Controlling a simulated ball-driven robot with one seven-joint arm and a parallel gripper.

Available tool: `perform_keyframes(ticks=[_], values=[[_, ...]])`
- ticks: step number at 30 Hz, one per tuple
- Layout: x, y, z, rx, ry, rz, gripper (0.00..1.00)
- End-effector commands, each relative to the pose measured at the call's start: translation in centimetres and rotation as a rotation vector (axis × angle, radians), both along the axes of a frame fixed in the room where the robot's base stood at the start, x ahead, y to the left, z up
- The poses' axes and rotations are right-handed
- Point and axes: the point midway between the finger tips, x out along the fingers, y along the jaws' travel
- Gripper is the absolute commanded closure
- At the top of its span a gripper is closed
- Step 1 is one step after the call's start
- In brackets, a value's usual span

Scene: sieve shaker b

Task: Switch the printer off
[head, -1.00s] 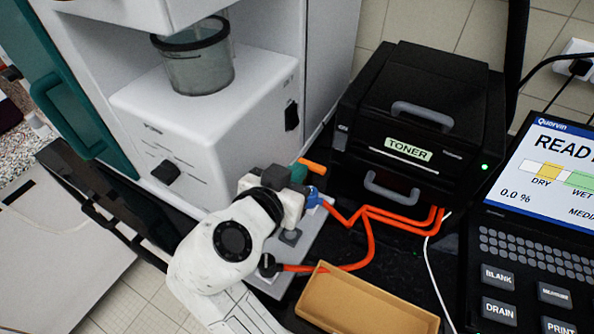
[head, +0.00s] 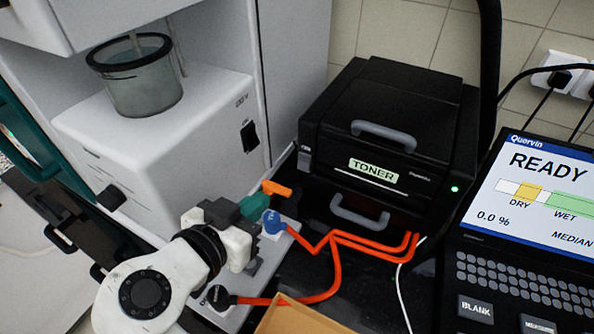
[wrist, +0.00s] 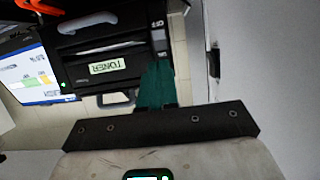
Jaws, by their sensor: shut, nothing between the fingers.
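The printer (head: 425,112) is a black box with a grey handle, a pale TONER label and a lit green light (head: 455,189) at its front right. A small grey panel (head: 304,160) sits at its front left edge. In the wrist view the printer (wrist: 95,38) appears upside down, with the grey panel (wrist: 159,42) near the fingertips; its switch position is too small to read. My gripper (head: 256,205) is shut and empty, in front of and left of the printer. Its teal fingers (wrist: 157,86) point towards the printer's panel side and appear apart from it.
A blue knob (head: 272,221), an orange lever (head: 277,188) and orange tubes (head: 330,240) lie close to my gripper. A white machine with a black switch (head: 249,136) stands left. A tan tray (head: 300,318) is in front. A console screen (head: 545,185) reads READY at right.

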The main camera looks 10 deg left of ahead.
Motion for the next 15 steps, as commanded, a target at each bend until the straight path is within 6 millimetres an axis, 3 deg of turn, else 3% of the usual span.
perform_keyframes(ticks=[5, 15], values=[[1.4, -0.6, -0.5, -0.002, 0.002, -0.003, 1.00], [7.1, -2.7, -2.7, -0.003, 0.003, -0.004, 1.00]])
